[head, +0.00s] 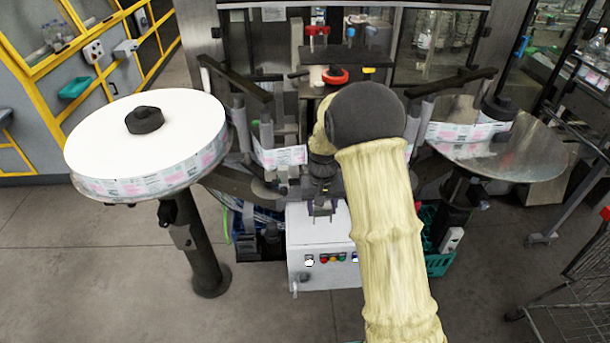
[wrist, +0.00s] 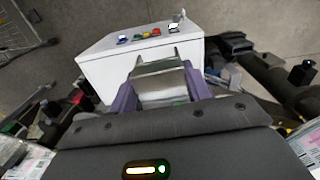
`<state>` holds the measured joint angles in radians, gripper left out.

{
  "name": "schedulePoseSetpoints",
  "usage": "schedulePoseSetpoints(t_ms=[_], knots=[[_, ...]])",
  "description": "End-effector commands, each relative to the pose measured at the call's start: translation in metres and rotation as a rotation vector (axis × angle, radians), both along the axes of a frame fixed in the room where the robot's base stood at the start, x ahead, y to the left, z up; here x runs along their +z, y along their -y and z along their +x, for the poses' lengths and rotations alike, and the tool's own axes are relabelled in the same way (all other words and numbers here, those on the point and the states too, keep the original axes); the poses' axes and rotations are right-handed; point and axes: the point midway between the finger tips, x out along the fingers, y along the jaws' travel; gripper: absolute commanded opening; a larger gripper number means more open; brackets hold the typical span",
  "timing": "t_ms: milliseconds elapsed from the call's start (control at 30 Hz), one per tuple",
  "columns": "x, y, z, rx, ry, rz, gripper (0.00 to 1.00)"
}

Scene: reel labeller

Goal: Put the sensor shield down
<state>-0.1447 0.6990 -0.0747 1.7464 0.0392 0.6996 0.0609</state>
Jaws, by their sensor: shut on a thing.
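My gripper (head: 322,206) hangs in front of the labelling machine, in the middle of the head view, above the white control box (head: 300,235). In the wrist view its two purple fingers (wrist: 160,80) are shut on a shiny, pale, bent plate, which looks like the sensor shield (wrist: 160,88). The shield lies between the fingers, with the white box (wrist: 105,68) behind it in the picture. In the head view the shield is too small to make out clearly. I cannot tell whether it touches the box.
A large white label reel (head: 105,135) lies on a round stand at the left. A metal turntable (head: 530,150) with a smaller label reel (head: 462,131) is at the right. Teal crates (head: 438,264) stand low beside the box. A wire cart (head: 570,300) is at far right. Open floor (head: 110,270) lies in front.

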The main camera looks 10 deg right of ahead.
Motion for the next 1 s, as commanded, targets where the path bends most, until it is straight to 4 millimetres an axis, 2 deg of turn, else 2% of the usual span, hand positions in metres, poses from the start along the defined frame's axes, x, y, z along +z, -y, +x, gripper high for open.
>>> schedulePoseSetpoints(t_ms=[33, 300, 400, 500, 600, 1000], knots=[[-0.025, 0.010, -0.005, -0.002, -0.011, 0.003, 0.21], [-0.141, 0.040, -0.027, 0.003, -0.005, 0.020, 0.21], [-0.168, 0.042, -0.029, 0.004, -0.002, 0.022, 0.21], [-0.185, 0.042, -0.030, 0.006, 0.000, 0.023, 0.21], [-0.194, 0.042, -0.030, 0.007, 0.000, 0.023, 0.21], [-0.193, 0.047, -0.030, -0.003, 0.000, 0.023, 0.21]])
